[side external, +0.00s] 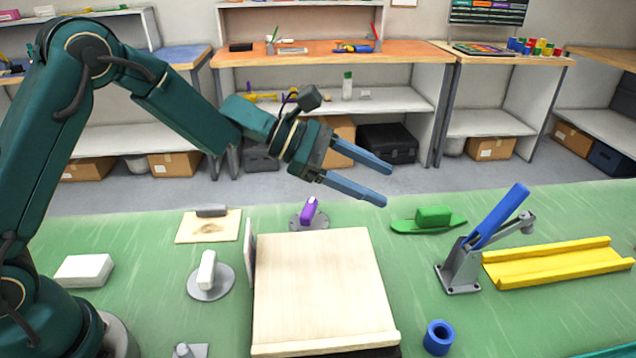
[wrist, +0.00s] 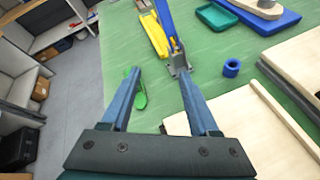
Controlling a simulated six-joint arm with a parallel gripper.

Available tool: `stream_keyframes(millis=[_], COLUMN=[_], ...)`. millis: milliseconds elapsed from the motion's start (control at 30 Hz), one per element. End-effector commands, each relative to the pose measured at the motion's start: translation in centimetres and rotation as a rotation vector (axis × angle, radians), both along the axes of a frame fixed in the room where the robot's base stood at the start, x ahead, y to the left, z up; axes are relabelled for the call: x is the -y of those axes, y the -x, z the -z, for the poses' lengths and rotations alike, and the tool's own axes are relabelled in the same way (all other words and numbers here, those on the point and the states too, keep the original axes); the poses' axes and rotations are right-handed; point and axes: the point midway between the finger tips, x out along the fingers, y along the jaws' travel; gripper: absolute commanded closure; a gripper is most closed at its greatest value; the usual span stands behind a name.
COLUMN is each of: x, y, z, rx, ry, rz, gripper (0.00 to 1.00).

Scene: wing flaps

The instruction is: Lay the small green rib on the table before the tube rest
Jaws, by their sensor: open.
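The green rib (side external: 428,225), a flat pointed piece with a raised block on top, lies on the green table (side external: 545,215) behind the grey stand. It also shows in the wrist view (wrist: 140,98), partly hidden by the left finger. A grey stand (side external: 459,268) holds a slanted blue tube (side external: 499,215), and a yellow channel (side external: 555,263) lies to its right. I cannot tell which of these is the tube rest. My gripper (side external: 388,188) is open and empty in the air, above and left of the rib. In the wrist view its fingers (wrist: 160,75) are spread apart.
A pale wooden board (side external: 320,285) fills the front middle. A blue ring (side external: 438,337) stands to its right. A purple-handled piece (side external: 309,212) is behind it, and a white-handled disc (side external: 208,278) to its left. Table surface is clear between rib and board.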

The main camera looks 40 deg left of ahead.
Motion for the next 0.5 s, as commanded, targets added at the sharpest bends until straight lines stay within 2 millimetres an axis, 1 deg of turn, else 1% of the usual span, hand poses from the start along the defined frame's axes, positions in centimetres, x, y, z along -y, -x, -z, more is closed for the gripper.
stream_keyframes(millis=[33, 100, 167, 200, 267, 300, 367, 400, 500], x=[0.5, 1.1, 1.2, 1.2, 1.0, 0.7, 0.1, -0.5, -2.4], y=[1.8, 4.4, 6.8, 8.4, 10.7, 12.2, 14.4, 15.8, 19.0], z=[-1.8, -3.3, -4.3, -4.7, -5.1, -5.3, -5.3, -5.2, -4.6], rx=[0.068, 0.153, 0.225, 0.271, 0.339, 0.384, 0.445, 0.486, 0.575], ry=[-0.065, -0.169, -0.262, -0.326, -0.426, -0.494, -0.601, -0.674, -0.867], rz=[0.084, 0.204, 0.304, 0.371, 0.466, 0.527, 0.618, 0.676, 0.818], gripper=[0.39, 0.39, 0.39, 0.39, 0.39, 0.39, 0.39, 0.39, 0.39])
